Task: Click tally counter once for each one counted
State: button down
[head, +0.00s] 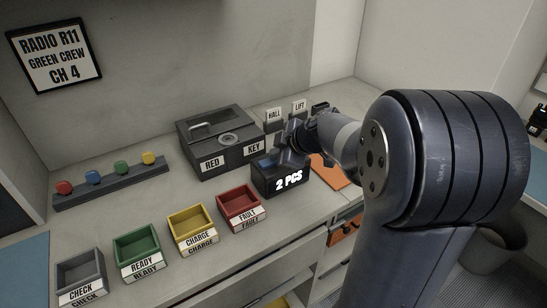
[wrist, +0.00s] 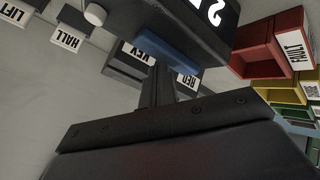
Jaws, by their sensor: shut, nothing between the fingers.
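The tally counter (head: 280,181) is a black box on the counter top with a white display reading "2 PCS". In the wrist view the counter (wrist: 185,20) is at the top, with a blue bar (wrist: 168,48) along its edge and a white round knob (wrist: 95,14) beside it. My gripper (head: 285,156) is shut and empty, right at the top of the counter. In the wrist view my gripper's fingers (wrist: 159,82) point at the blue bar. I cannot tell whether they touch it.
A grey RED KEY box (head: 220,140) stands behind the counter. Grey, green (head: 137,250), yellow (head: 192,229) and red (head: 241,207) trays line the front. A rack with coloured knobs (head: 112,183) is at the left. HALL (head: 274,116) and LIFT (head: 299,106) labels stand at the back.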

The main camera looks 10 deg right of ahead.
jog(key=shift+r, duration=0.75)
jog(key=shift+r+p, duration=1.15)
jog(key=shift+r, duration=1.35)
jog(key=shift+f, duration=0.15)
notch_tip(320, 180, down, 2)
jog(key=shift+f+b, duration=0.15)
jog(key=shift+b, duration=0.45)
jog(key=shift+r+p, duration=0.3)
jog(key=shift+p, duration=1.15)
jog(key=p, duration=0.4)
jog(key=shift+r, duration=0.2)
